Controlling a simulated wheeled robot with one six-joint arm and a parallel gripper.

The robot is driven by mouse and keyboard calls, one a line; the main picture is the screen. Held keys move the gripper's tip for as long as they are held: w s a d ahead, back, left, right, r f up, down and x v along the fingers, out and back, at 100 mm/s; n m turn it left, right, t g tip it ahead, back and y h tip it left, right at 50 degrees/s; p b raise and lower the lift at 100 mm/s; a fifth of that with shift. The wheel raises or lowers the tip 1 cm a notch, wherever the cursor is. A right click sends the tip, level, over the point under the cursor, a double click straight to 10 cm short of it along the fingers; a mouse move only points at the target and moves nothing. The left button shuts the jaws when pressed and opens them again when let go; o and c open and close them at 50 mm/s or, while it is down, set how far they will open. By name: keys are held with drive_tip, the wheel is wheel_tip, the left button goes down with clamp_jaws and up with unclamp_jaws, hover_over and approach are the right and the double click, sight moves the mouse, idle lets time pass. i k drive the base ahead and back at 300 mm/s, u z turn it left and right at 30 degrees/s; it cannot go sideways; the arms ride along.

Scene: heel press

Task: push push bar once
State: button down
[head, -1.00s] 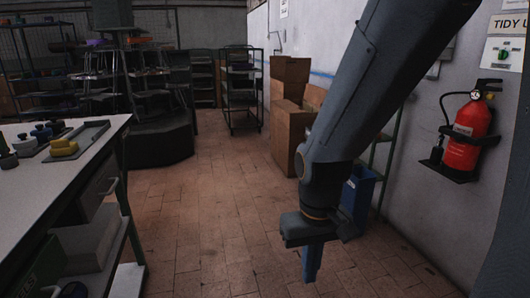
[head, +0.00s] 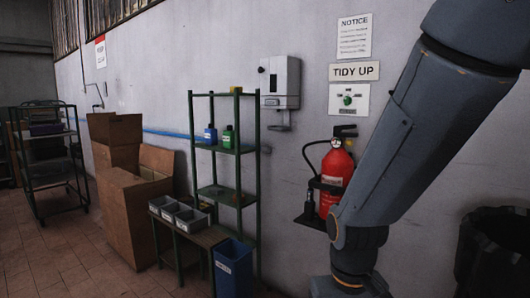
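A pale grey dispenser box (head: 281,76) is fixed to the wall, left of the signs, in the head view. A light plate with small marks, possibly the push bar (head: 274,102), runs along its lower front, but I cannot be sure. A small bracket or tray sticks out beneath it. My arm comes down from the upper right, well right of the dispenser and apart from it. Only the upper body of my gripper shows at the bottom edge; its fingers are cut off below the picture, so I cannot see whether they are open or shut.
A green rack (head: 224,195) with two small bottles stands below and left of the dispenser. A low bench (head: 188,236) with grey bins, a blue bin (head: 233,269) and cardboard boxes (head: 136,200) stand nearby. A red extinguisher (head: 337,172) hangs by my arm. A black bin (head: 494,250) is right.

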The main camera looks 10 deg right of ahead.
sight(267, 102)
drive_tip(key=u, duration=0.45)
drive_tip(key=i, duration=1.9)
drive_tip(key=z, duration=0.2)
